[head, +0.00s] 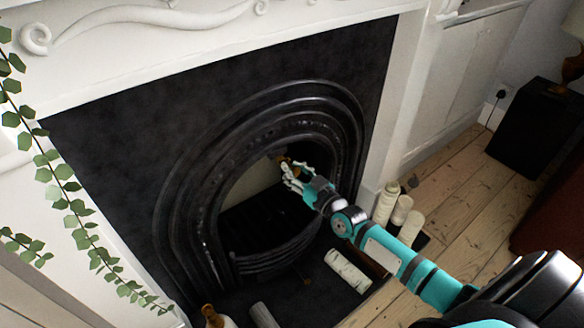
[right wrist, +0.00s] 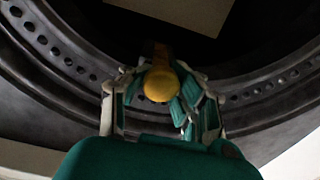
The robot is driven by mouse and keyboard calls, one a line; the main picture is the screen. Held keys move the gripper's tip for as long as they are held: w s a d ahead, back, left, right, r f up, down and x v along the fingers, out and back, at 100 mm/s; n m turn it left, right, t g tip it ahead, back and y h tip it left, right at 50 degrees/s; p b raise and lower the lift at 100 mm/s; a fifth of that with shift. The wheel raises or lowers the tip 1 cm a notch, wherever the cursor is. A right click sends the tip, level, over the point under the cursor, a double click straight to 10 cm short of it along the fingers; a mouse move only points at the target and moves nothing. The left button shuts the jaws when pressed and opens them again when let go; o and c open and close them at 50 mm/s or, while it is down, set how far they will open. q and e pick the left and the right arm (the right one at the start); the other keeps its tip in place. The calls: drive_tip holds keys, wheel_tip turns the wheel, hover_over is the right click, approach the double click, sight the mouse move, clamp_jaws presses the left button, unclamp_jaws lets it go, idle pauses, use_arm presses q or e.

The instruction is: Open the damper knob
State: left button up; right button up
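The damper knob (right wrist: 162,84) is a rounded yellow-brass piece in front of the dark fireplace opening in the right wrist view. In the head view a small brass part (head: 281,158) shows at the upper part of the opening, just beyond my fingers. My right gripper (head: 294,174) reaches into the arch. In the right wrist view its fingers (right wrist: 164,92) lie on both sides of the knob, with the right finger bent inward. I cannot tell whether both fingers press on it. My left gripper is not in view.
The black cast-iron arch (head: 180,210) surrounds the opening, with a curved grate (head: 275,258) below. Cream candles (head: 399,212) stand right of the fireplace, and another candle (head: 347,270) lies on the hearth. An ivy strand (head: 68,190) hangs at left. Bare floorboards (head: 462,205) lie at right.

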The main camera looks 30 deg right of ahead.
drive_tip(key=o, duration=0.6)
drive_tip(key=shift+s, duration=0.1)
drive_tip(key=s+d, duration=0.1)
drive_tip(key=s, duration=1)
drive_tip(key=shift+s+d, duration=0.35)
drive_tip(key=shift+s, duration=0.05)
